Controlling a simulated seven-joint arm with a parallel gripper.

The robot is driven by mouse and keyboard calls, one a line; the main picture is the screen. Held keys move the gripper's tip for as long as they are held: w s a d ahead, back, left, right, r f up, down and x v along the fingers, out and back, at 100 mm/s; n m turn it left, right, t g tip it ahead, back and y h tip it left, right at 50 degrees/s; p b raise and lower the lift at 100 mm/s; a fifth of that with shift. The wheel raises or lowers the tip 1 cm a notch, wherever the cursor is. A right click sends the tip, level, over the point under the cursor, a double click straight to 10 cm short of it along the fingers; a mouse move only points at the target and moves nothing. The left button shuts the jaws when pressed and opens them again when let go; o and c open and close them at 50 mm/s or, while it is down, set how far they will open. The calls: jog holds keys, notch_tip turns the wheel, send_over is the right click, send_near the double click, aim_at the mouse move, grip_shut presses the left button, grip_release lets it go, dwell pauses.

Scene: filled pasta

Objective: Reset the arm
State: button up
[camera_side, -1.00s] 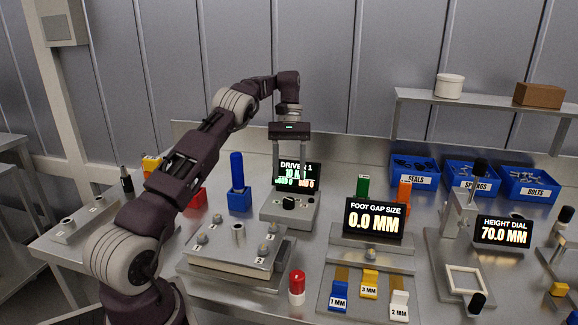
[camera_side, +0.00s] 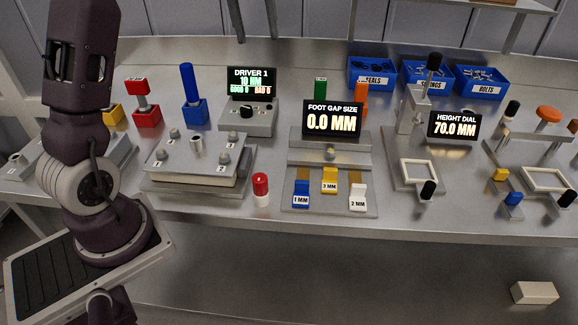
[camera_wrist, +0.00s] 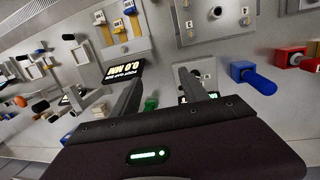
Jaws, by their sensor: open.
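My arm stands folded upward at the left of the side view, and its upper end runs out of the top of the picture. My gripper (camera_wrist: 162,88) shows only in the wrist view. Its two fingers are spread wide with nothing held between them. It is above the bench, touching nothing that I can see. The bench appears upside down in the wrist view, with the driver unit (camera_side: 249,117) partly hidden behind a finger there. The foot gap display (camera_side: 333,118) reads 0.0 MM and also shows in the wrist view (camera_wrist: 122,73).
A plate with numbered bolts (camera_side: 197,155) lies at centre left. A blue upright tool (camera_side: 187,78), a red block (camera_side: 148,117) and a red-and-white cylinder (camera_side: 261,190) stand around it. Blue bins (camera_side: 372,74) line the back. A height dial display (camera_side: 454,125) is at right.

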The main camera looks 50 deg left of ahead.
jog(key=s+d+r+m+t+y, duration=0.1)
jog(key=s+d+r+m+t, duration=0.15)
jog(key=s+d, duration=0.7)
jog(key=s+d+f+m+t, duration=0.1)
jog(key=s+d+f+m, duration=0.1)
jog(key=s, duration=0.3)
jog(key=s+d+f+m, duration=0.2)
jog(key=s+d+f, duration=0.1)
jog(key=s, duration=0.2)
jog(key=s+d+f+m+t+y, duration=0.1)
jog(key=s+d+f+m, duration=0.1)
jog(key=s, duration=0.3)
jog(key=shift+d+f+t, duration=0.15)
jog(key=shift+f+t, duration=0.15)
jog(key=shift+t, duration=0.05)
